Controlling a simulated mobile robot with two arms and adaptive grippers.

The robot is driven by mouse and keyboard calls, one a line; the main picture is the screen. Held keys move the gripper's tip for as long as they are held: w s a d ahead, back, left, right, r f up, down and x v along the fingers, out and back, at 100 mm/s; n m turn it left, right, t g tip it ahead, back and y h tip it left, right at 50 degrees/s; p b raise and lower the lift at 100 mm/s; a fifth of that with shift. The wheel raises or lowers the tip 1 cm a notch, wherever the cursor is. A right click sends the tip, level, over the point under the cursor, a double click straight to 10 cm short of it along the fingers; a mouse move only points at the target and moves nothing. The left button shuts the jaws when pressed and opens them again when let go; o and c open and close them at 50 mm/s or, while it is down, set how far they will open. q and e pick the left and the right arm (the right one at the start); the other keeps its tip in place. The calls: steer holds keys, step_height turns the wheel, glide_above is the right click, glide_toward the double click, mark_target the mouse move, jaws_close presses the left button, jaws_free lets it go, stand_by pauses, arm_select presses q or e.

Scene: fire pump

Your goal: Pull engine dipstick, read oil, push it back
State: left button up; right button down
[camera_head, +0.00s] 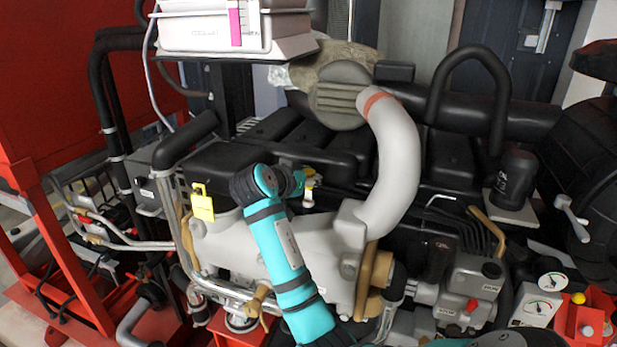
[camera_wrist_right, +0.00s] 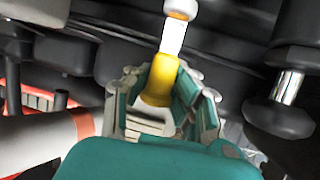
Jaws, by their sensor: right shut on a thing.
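My right gripper (camera_head: 298,182) is over the middle of the engine, its teal arm rising from the bottom. In the right wrist view the fingers (camera_wrist_right: 165,98) are shut around the yellow handle of the dipstick (camera_wrist_right: 158,82). A white section and a rounded pale end show beyond the yellow part. In the head view only a small yellow and white bit of the dipstick (camera_head: 309,173) shows beside the fingers. I cannot tell how far it is out of its tube, and no oil mark is readable. My left gripper is not in view.
A large grey pipe (camera_head: 398,160) curves down just right of the gripper. A yellow padlock-shaped tag (camera_head: 202,205) is to its left. A pale box (camera_head: 225,28) hangs above at the upper left.

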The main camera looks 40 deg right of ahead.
mark_target(308, 191)
step_height(308, 191, down, 4)
steer(key=shift+r+b, duration=0.1)
steer(key=shift+b, duration=1)
steer(key=shift+a, duration=0.1)
steer(key=c, duration=1.7)
jaws_free()
steer(key=o, duration=0.6)
steer(key=shift+a+r, duration=0.1)
steer(key=shift+r, duration=0.05)
steer(key=v, duration=1.2)
steer(key=shift+a, duration=0.1)
